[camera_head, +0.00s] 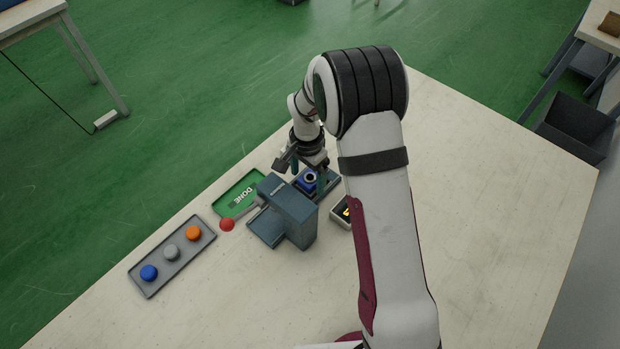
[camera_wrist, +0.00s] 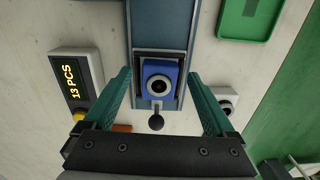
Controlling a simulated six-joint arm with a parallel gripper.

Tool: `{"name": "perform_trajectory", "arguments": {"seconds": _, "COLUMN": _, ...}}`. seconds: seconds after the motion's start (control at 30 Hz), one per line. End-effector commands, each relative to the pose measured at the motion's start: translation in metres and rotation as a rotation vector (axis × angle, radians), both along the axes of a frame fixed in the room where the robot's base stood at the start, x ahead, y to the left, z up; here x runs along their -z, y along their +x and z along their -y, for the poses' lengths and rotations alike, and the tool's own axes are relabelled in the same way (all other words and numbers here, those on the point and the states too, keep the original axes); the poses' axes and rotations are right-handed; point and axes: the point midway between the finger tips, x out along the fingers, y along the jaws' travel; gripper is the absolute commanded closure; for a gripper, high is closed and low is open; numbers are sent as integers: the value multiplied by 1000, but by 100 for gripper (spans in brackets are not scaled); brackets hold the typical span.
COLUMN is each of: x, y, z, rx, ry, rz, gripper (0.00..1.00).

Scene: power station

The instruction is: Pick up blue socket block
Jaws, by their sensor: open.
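The blue socket block (camera_wrist: 161,77) sits in a dark recess of the blue-grey fixture (camera_wrist: 160,30) in the wrist view. It has a white ring around a dark round hole. In the head view the block (camera_head: 307,181) shows partly behind my gripper (camera_head: 307,176). In the wrist view my gripper (camera_wrist: 163,100) is open, with one green finger on each side of the block. Gaps show between the fingers and the block, and nothing is held. A dark round knob (camera_wrist: 156,122) is at the near end of the fixture.
A grey press-like housing (camera_head: 288,210) stands beside the block. A green DONE tray (camera_head: 239,194) lies to its left, and a button strip (camera_head: 172,257) is further left. A counter display (camera_wrist: 76,83) reads 13 PCS. The table's right side (camera_head: 490,210) is clear.

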Motion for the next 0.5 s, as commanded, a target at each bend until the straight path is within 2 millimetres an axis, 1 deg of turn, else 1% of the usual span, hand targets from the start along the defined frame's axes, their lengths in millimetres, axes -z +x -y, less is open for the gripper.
{"name": "perform_trajectory", "arguments": {"seconds": 0.2, "x": 2, "y": 0, "z": 0, "rx": 0, "ry": 0, "rz": 0, "gripper": 10}}
{"name": "perform_trajectory", "arguments": {"seconds": 0.27, "x": 2, "y": 0, "z": 0, "rx": 0, "ry": 0, "rz": 0, "gripper": 21}}
{"name": "perform_trajectory", "arguments": {"seconds": 0.3, "x": 2, "y": 0, "z": 0, "rx": 0, "ry": 0, "rz": 0, "gripper": 28}}
{"name": "perform_trajectory", "arguments": {"seconds": 0.37, "x": 2, "y": 0, "z": 0, "rx": 0, "ry": 0, "rz": 0, "gripper": 39}}
{"name": "perform_trajectory", "arguments": {"seconds": 0.5, "x": 2, "y": 0, "z": 0, "rx": 0, "ry": 0, "rz": 0, "gripper": 64}}
